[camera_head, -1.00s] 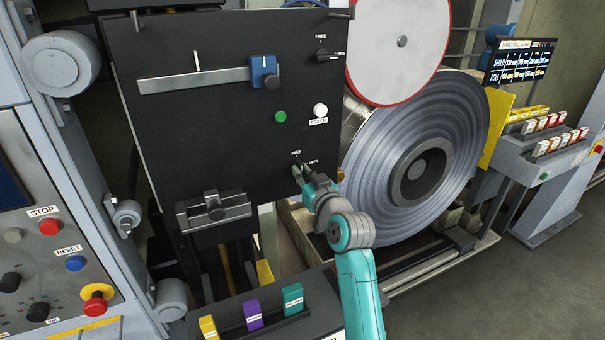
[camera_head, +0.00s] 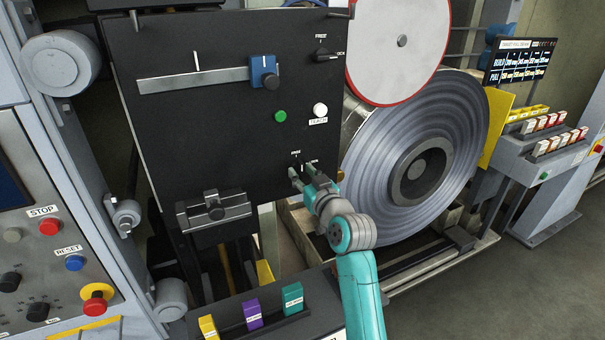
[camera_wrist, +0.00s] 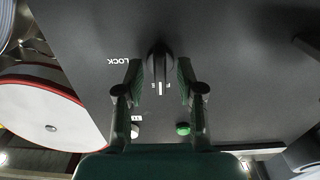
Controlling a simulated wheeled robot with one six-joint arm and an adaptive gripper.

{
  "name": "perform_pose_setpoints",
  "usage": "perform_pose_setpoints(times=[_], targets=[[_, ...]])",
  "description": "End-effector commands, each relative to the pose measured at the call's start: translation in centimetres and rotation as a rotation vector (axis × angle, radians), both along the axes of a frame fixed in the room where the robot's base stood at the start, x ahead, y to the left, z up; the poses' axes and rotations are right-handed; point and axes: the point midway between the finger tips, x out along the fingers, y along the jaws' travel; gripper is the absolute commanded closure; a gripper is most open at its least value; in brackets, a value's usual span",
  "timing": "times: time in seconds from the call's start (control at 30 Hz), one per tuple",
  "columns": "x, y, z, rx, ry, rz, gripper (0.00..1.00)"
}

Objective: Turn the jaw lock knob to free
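A black knob (camera_wrist: 158,62) sits on the dark panel between my fingers in the wrist view. Its white pointer line runs down in that view, away from the upside-down LOCK label at its left. In the head view, the small label above this knob, which seems to read FREE, is on the pointer's side. My gripper (camera_head: 300,174), also in the wrist view (camera_wrist: 159,68), is open with one finger on each side of the knob and a small gap at both. In the head view my fingers largely hide the knob.
A second FREE/LOCK knob (camera_head: 321,56) is at the panel's upper right. A green button (camera_head: 280,117) and a white button (camera_head: 320,110) sit above my gripper. A large steel coil (camera_head: 455,150) stands close at right, and a clamp-like block (camera_head: 214,211) is at lower left.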

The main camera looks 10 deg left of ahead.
Motion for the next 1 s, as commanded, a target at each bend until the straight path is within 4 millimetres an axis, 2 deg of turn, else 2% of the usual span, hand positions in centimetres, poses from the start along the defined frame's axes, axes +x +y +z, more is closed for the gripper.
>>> perform_pose_setpoints(times=[0.4, 0.6, 0.8, 1.0], targets=[[-6.2, -4.3, -0.1, -0.001, -0.001, -0.002, 0.62], [-8.5, -5.8, -0.1, 0.000, 0.000, -0.001, 0.62], [-9.5, -6.4, -0.1, -0.001, 0.001, 0.000, 0.62], [-9.5, -6.5, -0.1, -0.001, 0.001, 0.000, 0.62]])
